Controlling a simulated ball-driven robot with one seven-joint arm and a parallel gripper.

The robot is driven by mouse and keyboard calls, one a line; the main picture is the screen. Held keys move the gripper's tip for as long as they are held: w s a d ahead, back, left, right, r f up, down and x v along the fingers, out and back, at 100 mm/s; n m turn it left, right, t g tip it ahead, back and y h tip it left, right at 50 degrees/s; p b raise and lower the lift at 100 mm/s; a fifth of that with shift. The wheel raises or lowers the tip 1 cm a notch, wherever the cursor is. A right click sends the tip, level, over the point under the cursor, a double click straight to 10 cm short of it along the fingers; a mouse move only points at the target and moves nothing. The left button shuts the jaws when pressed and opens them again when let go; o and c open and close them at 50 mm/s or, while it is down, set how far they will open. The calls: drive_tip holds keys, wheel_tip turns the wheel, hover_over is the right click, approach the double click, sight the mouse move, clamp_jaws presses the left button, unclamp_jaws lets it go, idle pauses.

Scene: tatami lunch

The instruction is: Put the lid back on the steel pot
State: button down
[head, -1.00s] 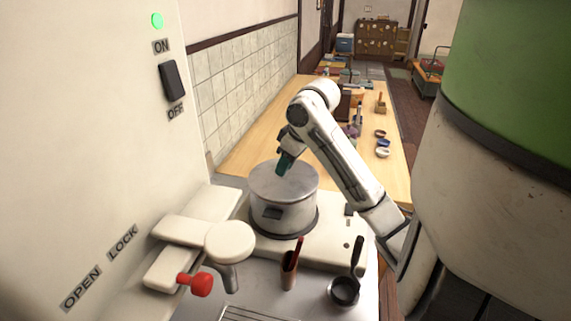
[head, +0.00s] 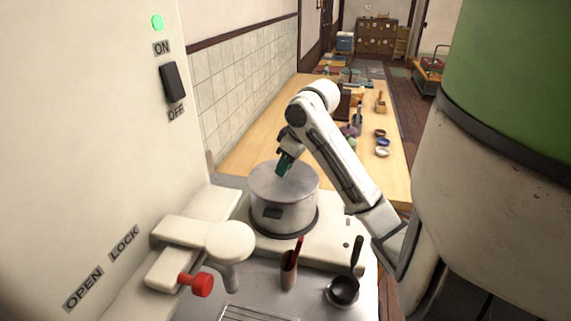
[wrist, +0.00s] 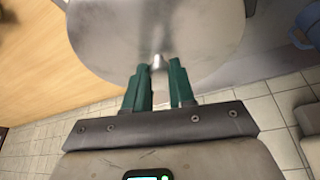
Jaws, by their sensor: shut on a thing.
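The steel pot (head: 293,218) stands on a dark round plate on the white counter unit, in the middle of the head view. The round grey lid (head: 300,184) covers the pot's top and looks about level with its rim; I cannot tell whether it is fully seated. My gripper (head: 284,168) comes down from above with green fingers over the lid's middle. In the wrist view the lid (wrist: 190,30) fills the upper middle, and my gripper (wrist: 160,75) is shut on its small knob (wrist: 158,62). The pot's inside is hidden by the lid.
A red-handled white lever (head: 198,284) and a round white head (head: 229,241) stand front left. A red-brown holder (head: 289,272) and a black-handled ladle (head: 343,291) are in front of the pot. A long wooden table (head: 245,150) with small dishes lies behind.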

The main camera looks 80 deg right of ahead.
drive_tip(key=shift+c, duration=2)
unclamp_jaws()
drive_tip(key=shift+r, duration=0.1)
drive_tip(key=shift+r+p, duration=3.45)
drive_tip(key=shift+p, duration=0.8)
clamp_jaws()
